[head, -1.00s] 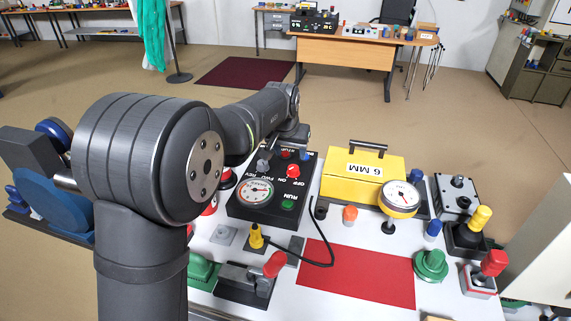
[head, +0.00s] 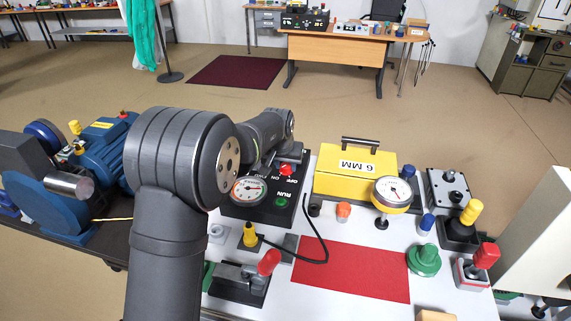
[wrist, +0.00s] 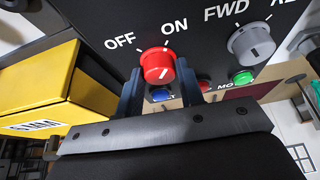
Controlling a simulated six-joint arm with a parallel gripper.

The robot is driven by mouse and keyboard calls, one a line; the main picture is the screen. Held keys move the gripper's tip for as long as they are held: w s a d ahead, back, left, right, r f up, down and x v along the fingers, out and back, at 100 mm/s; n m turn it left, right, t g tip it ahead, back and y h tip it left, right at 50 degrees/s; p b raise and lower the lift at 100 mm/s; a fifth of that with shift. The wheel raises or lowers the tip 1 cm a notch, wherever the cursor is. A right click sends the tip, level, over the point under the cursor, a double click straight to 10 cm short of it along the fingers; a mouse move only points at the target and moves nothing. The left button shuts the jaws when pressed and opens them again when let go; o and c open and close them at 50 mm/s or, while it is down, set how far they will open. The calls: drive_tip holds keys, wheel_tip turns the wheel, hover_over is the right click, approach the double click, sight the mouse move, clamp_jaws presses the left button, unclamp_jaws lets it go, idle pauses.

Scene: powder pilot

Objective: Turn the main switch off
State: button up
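The main switch is a red knob (wrist: 157,66) on a black panel (wrist: 100,20) in the wrist view, with OFF and ON printed above it. A white mark shows on the knob; I cannot tell for certain which label it points to. My gripper (wrist: 160,68) has its two blue fingers on either side of the knob, close to it, with no clear grip visible. In the head view, the red knob (head: 287,169) shows on the black control box (head: 262,213), just below the end of my arm. My fingers are not clear there.
A grey FWD knob (wrist: 252,43) and a green button (wrist: 243,77) sit right of the switch in the wrist view. A yellow box (head: 345,180) stands beside the control box. A gauge (head: 249,190), a black cable (head: 318,235) and a red mat (head: 350,270) are nearby.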

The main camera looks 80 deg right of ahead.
drive_tip(key=c, duration=0.4)
drive_tip(key=shift+c, duration=0.2)
drive_tip(key=shift+n, duration=0.3)
drive_tip(key=n+t, duration=0.1)
drive_tip(key=n, duration=0.1)
drive_tip(key=shift+s+n, duration=0.15)
drive_tip(key=shift+n, duration=0.25)
drive_tip(key=n+t, duration=0.1)
drive_tip(key=n, duration=0.2)
drive_tip(key=shift+d+n+t+y, duration=0.1)
drive_tip(key=shift+n+t+y, duration=0.2)
drive_tip(key=shift+y, duration=0.1)
drive_tip(key=n+y, duration=0.1)
drive_tip(key=n, duration=0.2)
drive_tip(key=n+t+y, duration=0.1)
drive_tip(key=n, duration=0.2)
drive_tip(key=shift+s+d+n+t, duration=0.1)
drive_tip(key=shift+s+n+t, duration=0.05)
drive_tip(key=shift+n+t, duration=0.2)
drive_tip(key=shift+n, duration=0.25)
